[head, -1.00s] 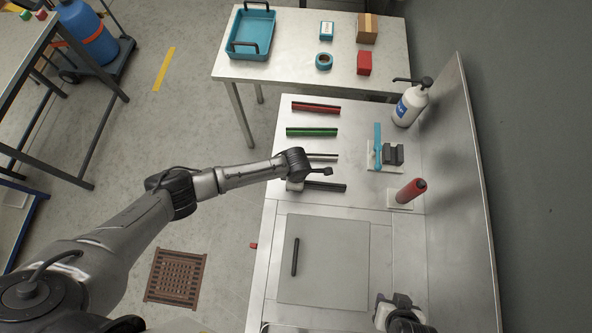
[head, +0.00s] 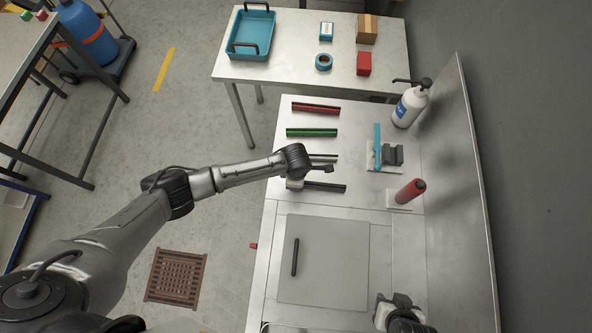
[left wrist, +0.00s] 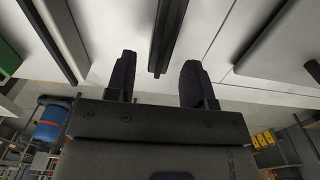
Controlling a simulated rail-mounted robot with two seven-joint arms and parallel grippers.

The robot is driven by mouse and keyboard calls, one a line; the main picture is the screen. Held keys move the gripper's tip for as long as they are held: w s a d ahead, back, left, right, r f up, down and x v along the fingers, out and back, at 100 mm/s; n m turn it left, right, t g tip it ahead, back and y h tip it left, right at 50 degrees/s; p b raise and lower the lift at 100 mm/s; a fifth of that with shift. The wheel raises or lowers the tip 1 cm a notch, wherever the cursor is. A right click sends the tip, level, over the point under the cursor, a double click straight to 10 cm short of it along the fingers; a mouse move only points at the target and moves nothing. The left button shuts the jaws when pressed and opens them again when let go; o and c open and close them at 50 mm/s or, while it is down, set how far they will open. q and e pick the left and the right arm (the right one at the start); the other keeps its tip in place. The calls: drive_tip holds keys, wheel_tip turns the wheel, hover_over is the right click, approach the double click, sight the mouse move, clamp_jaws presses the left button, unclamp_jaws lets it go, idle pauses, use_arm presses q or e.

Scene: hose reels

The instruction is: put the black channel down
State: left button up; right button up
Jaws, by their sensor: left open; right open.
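The black channel (head: 325,187) lies on the steel bench, below the thin grey channel (head: 323,158) in the head view. My left gripper (head: 308,176) is at the channel's left end. In the left wrist view the black channel (left wrist: 169,32) runs between the two spread fingers of the left gripper (left wrist: 158,82), with gaps on both sides. The left gripper is open and empty. My right gripper (head: 394,304) is open at the bottom of the head view, away from the channels.
A green channel (head: 312,132) and a red channel (head: 316,108) lie farther up the bench. A blue-handled fixture (head: 378,147), a red cylinder (head: 410,191) and a pump bottle (head: 410,106) stand to the right. A grey panel (head: 335,262) with a black handle lies nearer.

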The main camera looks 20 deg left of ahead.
use_arm(q)
wheel_tip(320, 180, up, 9)
drive_tip(key=shift+r+p, duration=0.15)
drive_tip(key=shift+p, duration=0.25)
drive_tip(key=s+d+m+t+h, duration=0.2)
drive_tip(key=s+d+m+h, duration=0.15)
drive_tip(key=s+m, duration=0.8)
drive_tip(key=s+a+r+m+t+y, duration=0.1)
drive_tip(key=s+a+r+m+y, duration=0.2)
drive_tip(key=s+a+m, duration=0.8)
wheel_tip(320, 180, up, 2)
drive_tip(key=shift+s+a+r+m+t, duration=0.15)
drive_tip(key=shift+s+a+m+t, duration=0.25)
drive_tip(key=shift+s, duration=0.5)
